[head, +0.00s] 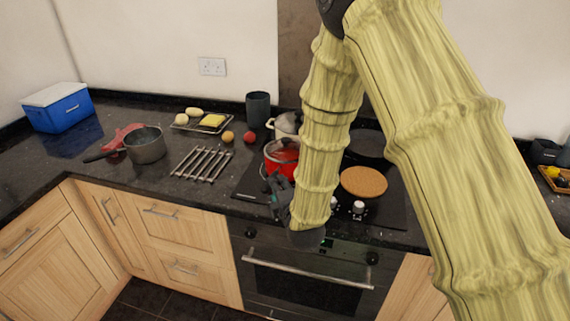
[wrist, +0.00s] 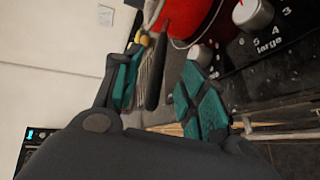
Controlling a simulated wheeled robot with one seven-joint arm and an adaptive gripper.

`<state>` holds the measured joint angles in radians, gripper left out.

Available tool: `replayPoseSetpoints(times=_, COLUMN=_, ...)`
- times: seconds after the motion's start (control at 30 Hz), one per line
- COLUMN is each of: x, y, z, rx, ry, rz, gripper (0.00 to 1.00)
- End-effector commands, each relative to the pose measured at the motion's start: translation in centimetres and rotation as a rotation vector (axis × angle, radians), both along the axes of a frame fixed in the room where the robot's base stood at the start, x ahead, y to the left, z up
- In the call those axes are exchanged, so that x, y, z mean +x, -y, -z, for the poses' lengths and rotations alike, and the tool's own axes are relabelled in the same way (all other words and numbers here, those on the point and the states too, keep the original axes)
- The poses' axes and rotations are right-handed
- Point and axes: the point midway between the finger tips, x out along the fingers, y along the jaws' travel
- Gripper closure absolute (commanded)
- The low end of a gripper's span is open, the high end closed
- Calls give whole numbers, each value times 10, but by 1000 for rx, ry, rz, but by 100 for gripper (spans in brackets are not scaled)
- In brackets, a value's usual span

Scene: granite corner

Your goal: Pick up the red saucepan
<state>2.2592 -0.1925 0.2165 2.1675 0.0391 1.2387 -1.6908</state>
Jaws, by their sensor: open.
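The red saucepan (head: 281,155) stands on the black hob in the head view, just behind my gripper and partly hidden by my arm. Its red side also shows at the top of the wrist view (wrist: 190,15), with a dark handle (wrist: 155,75) pointing toward my gripper. My gripper (head: 281,190) is at the hob's front edge, in front of the pan. In the wrist view the teal fingers (wrist: 160,90) are apart, and the handle appears between them. I cannot tell whether a finger touches it.
A grey saucepan (head: 145,145) stands on the left counter beside a metal rack (head: 203,163). A cork mat (head: 363,182) lies on the hob right of my arm. A white pot (head: 287,122) stands behind the red pan. Hob knobs (wrist: 252,15) are close to my fingers.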

Motion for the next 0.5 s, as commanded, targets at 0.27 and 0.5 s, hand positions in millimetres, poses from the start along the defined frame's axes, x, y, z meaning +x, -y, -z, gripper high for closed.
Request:
replayPoseSetpoints(times=0.27, x=23, y=-8, z=6, rx=1, ry=-1, rz=-2, gripper=58)
replayPoseSetpoints(times=0.5, x=35, y=-10, z=6, rx=2, ry=-3, rz=-1, gripper=58)
